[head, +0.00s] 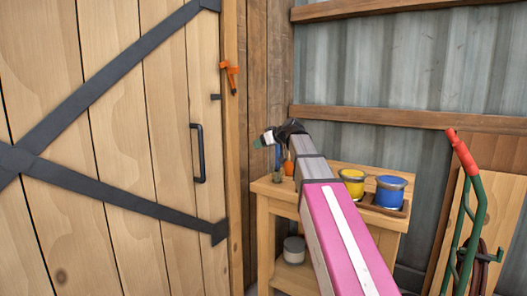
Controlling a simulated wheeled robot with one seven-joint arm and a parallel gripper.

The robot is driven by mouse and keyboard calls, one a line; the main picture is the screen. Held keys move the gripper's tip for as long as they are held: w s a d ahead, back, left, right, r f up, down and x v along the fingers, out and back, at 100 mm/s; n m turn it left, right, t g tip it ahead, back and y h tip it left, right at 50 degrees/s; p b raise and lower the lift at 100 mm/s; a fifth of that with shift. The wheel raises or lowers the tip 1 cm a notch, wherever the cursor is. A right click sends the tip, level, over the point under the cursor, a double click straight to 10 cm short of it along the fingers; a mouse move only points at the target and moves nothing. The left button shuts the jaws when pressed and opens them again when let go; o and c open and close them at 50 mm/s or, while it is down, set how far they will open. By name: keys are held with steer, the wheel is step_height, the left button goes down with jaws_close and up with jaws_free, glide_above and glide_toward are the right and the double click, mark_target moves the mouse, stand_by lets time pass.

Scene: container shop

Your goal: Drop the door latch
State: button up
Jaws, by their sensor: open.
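A wooden door (115,110) with dark diagonal braces fills the left side of the head view. It looks closed against its frame. The orange latch (231,72) is on the door frame, above the height of the dark door handle (198,153). A small dark stub (215,97) sticks out at the door's edge, just below and left of the latch. The latch looks upright and clear of the stub. My gripper (265,138) is open, below and right of the latch and apart from it. Its fingers are small and partly hidden by my arm.
A wooden workbench (262,187) stands under my arm, with a yellow paint can (352,183) and a blue paint can (390,192) on it. A grey can (294,249) sits on its lower shelf. A green hand truck (472,215) with a red grip stands at the right.

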steer(key=shift+s+d+f, duration=0.1)
steer(key=shift+f, duration=0.6)
steer(key=shift+s+d+f, duration=0.1)
steer(key=shift+f, duration=0.6)
steer(key=shift+h, duration=0.3)
